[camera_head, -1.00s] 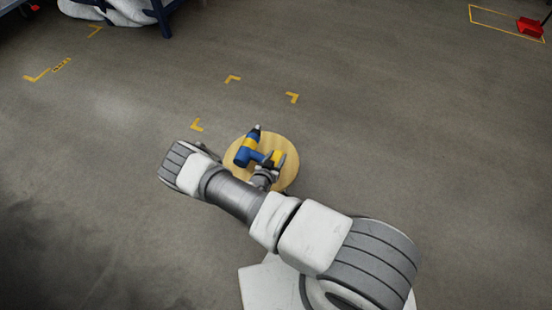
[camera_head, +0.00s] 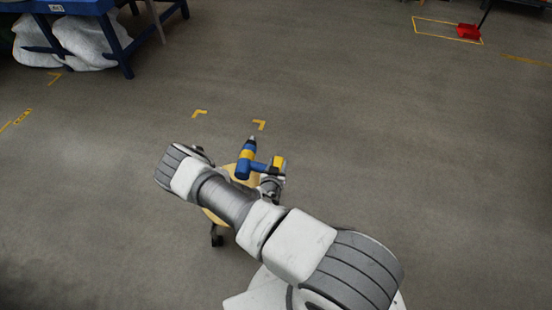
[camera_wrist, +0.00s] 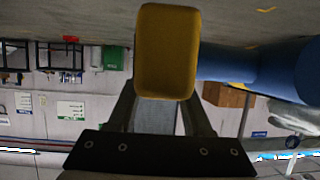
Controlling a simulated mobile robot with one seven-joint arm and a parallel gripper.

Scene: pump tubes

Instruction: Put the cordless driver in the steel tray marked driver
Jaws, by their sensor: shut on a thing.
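My forearm hides part of the area below. I see no steel tray marked driver in these views.
A round wooden stool top (camera_head: 214,216) shows partly behind my arm, with a dark foot below. A blue bench (camera_head: 120,45) with pale sacks (camera_head: 85,42) under it stands at upper left. A red bin (camera_head: 468,32) is at upper right. The floor between is clear, with yellow marks.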

